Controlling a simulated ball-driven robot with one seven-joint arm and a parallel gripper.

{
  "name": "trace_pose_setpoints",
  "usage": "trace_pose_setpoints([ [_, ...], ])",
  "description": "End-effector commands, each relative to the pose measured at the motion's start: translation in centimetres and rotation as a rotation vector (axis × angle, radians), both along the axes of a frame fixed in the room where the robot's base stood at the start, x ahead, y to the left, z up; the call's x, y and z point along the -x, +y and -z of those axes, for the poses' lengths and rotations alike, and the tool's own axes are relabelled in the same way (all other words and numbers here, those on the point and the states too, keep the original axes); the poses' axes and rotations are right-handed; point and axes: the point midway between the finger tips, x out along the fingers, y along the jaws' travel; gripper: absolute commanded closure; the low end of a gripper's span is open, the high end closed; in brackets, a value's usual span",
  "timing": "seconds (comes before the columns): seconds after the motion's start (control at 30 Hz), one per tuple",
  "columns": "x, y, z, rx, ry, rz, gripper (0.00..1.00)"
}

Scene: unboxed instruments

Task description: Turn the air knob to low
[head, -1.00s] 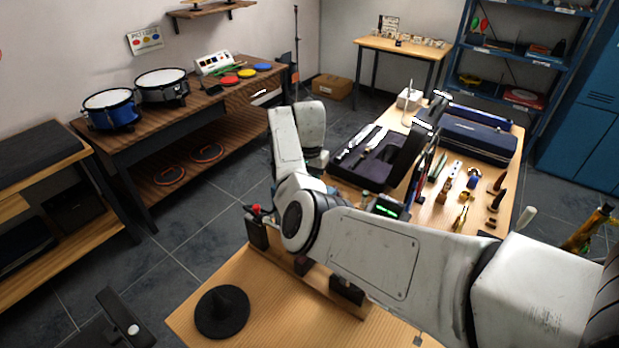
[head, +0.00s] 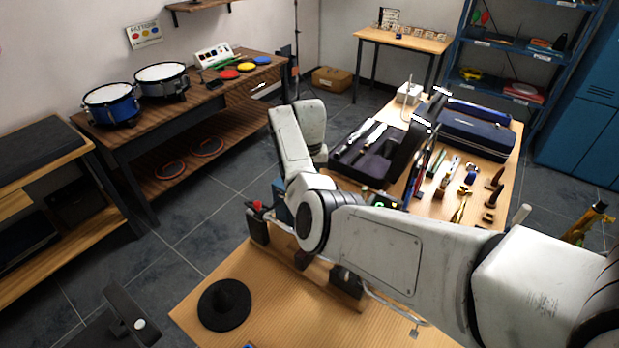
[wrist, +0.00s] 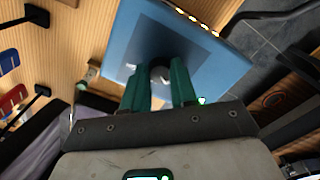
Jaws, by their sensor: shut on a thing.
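A blue box-like unit (wrist: 190,48) fills the upper middle of the wrist view, with a row of small yellow-orange lights along its top edge. A small dark round knob (wrist: 160,73) sits on its face. My gripper (wrist: 160,76) has its two green fingers on either side of this knob, shut on it. The fingers partly hide the knob, and I cannot read any marking or its setting. In the head view, my arm hides my gripper and most of what it holds.
In the head view, a wooden bench (head: 470,208) holds an open dark case (head: 375,150), a navy case (head: 476,135) and several small instruments. Drums (head: 111,105) stand on the left bench. Grey floor lies between.

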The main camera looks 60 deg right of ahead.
Motion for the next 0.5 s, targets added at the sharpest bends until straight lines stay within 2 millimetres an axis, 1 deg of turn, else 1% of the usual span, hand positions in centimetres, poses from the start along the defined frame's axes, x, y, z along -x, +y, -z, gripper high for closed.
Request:
trace_pose_setpoints([
  [0.2, -0.16, -0.09, -0.22, 0.004, -0.004, -0.001, 1.00],
  [0.23, -0.16, -0.09, -0.22, 0.004, -0.004, -0.001, 0.72],
  [0.4, -0.11, -0.06, -0.16, 0.003, -0.003, 0.000, 0.56],
  [0.5, -0.08, -0.04, -0.12, 0.002, -0.002, 0.000, 0.48],
])
